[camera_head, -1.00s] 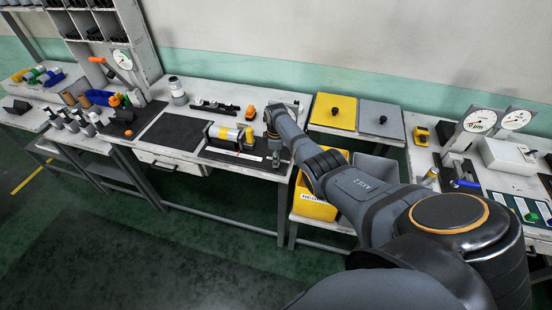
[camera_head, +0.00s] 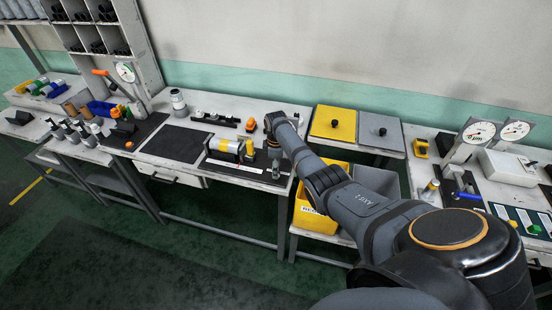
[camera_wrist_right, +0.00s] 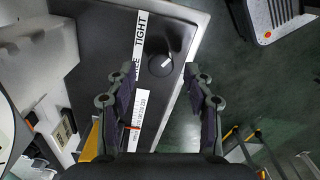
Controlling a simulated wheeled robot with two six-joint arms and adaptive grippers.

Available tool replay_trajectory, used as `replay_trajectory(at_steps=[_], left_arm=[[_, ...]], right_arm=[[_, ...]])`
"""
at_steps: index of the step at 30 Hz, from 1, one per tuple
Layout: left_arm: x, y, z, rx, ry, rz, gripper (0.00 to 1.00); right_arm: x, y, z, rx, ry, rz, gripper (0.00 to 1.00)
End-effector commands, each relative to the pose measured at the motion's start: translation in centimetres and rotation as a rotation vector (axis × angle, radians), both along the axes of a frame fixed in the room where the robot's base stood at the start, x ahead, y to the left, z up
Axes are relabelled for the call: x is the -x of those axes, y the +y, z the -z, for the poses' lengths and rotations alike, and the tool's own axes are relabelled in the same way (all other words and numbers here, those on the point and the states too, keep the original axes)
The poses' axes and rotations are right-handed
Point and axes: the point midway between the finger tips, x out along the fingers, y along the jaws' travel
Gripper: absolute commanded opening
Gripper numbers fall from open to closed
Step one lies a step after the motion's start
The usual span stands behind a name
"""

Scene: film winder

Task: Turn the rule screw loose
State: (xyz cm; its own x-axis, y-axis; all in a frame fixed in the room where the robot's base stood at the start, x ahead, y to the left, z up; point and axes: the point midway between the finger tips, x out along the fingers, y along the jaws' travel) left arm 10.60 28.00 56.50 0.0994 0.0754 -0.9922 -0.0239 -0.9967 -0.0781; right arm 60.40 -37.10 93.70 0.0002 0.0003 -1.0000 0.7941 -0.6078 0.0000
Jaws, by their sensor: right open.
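The rule screw is a round black knob (camera_wrist_right: 160,65) with a white mark, on a dark plate in the right wrist view. The mark slants to the upper right. A white strip lettered TIGHT (camera_wrist_right: 140,32) lies left of the knob, its other word partly hidden by a finger. My right gripper (camera_wrist_right: 160,74) is open, with one finger either side of the knob in the picture; I see no contact. In the head view my right gripper (camera_head: 275,166) points down at the right end of the film winder (camera_head: 229,147), hiding the knob. My left gripper is not in view.
The winder's bench (camera_head: 215,105) also holds a black mat (camera_head: 174,141) and an orange item (camera_head: 250,124). A yellow bin (camera_head: 318,212) stands just right of the bench. Gauges (camera_head: 478,132) stand on the far right bench.

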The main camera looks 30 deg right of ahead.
Motion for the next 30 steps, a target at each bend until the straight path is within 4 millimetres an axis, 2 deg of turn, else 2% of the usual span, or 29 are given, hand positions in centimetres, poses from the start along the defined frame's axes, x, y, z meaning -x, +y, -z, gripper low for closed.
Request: replay_trajectory(at_steps=[6, 12, 18, 30], left_arm=[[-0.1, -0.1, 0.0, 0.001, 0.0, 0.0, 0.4], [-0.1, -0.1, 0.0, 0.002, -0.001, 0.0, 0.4], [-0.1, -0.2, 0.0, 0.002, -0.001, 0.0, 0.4], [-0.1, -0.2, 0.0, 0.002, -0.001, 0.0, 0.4]], right_arm=[[-0.1, 0.0, -5.5, 0.002, -0.005, -0.002, 0.52], [-0.1, 0.0, -9.1, 0.001, -0.003, -0.001, 0.52], [0.0, 0.0, -10.1, 0.001, -0.001, -0.001, 0.52], [0.0, 0.0, -10.1, 0.001, -0.001, -0.001, 0.52]])
